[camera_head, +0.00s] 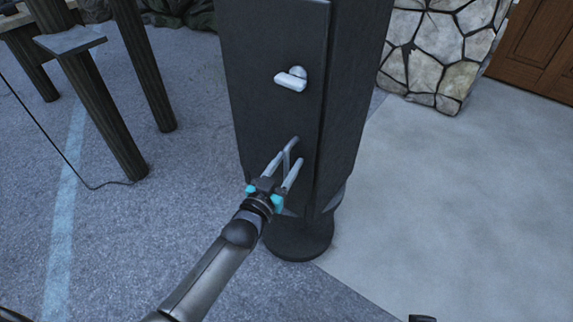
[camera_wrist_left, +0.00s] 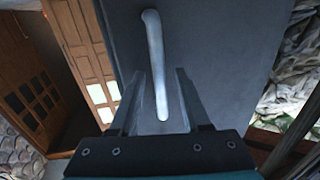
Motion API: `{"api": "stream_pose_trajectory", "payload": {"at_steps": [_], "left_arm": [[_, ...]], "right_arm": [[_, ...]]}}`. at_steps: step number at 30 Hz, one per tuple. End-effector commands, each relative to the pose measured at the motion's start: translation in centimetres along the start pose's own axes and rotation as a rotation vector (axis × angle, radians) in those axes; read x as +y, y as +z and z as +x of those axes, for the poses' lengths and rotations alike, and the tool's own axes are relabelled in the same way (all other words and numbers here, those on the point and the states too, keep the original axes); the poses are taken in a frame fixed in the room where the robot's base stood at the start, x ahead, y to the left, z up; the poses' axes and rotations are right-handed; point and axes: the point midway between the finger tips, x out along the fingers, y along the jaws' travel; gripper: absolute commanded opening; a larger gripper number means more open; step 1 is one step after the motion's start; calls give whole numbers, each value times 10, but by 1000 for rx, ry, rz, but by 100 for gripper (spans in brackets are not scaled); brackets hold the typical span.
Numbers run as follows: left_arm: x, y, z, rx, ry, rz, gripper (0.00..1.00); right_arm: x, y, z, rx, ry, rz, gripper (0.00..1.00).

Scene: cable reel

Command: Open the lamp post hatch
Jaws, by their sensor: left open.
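The lamp post (camera_head: 345,110) is dark and stands upright in the middle of the head view. Its hatch (camera_head: 255,75) is the flat dark front panel and looks closed. A pale lever-like latch (camera_head: 291,79) sticks out of the upper panel. In the wrist view the bar's lower part lies between the two fingers (camera_wrist_left: 160,75), with gaps visible on both sides.
The post's round base (camera_head: 298,240) stands on the ground. Dark wooden posts (camera_head: 100,110) stand at the left, with a thin cable (camera_head: 75,175) on the paving. A stone wall (camera_head: 440,50) and wooden door (camera_head: 540,45) are behind right. The pale pavement (camera_head: 450,200) at right is clear.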

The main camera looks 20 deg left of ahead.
Motion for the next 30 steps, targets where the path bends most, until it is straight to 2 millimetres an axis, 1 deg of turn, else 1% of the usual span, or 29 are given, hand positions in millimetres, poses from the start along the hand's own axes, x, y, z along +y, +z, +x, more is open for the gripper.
{"api": "stream_pose_trajectory", "payload": {"at_steps": [5, 15, 18, 30], "left_arm": [[0, 0, 0, 0, 0, 0, 47], [0, 0, 0, 0, 0, 0, 9], [0, 0, 0, 0, 0, 0, 0], [0, 0, 0, 0, 0, 0, 0]], "right_arm": [[0, 0, 0, -1, 0, 0, 50], [0, 0, 0, 0, 1, 0, 50], [0, 0, 0, 0, 1, 0, 50], [0, 0, 0, -1, 0, 0, 50]]}}
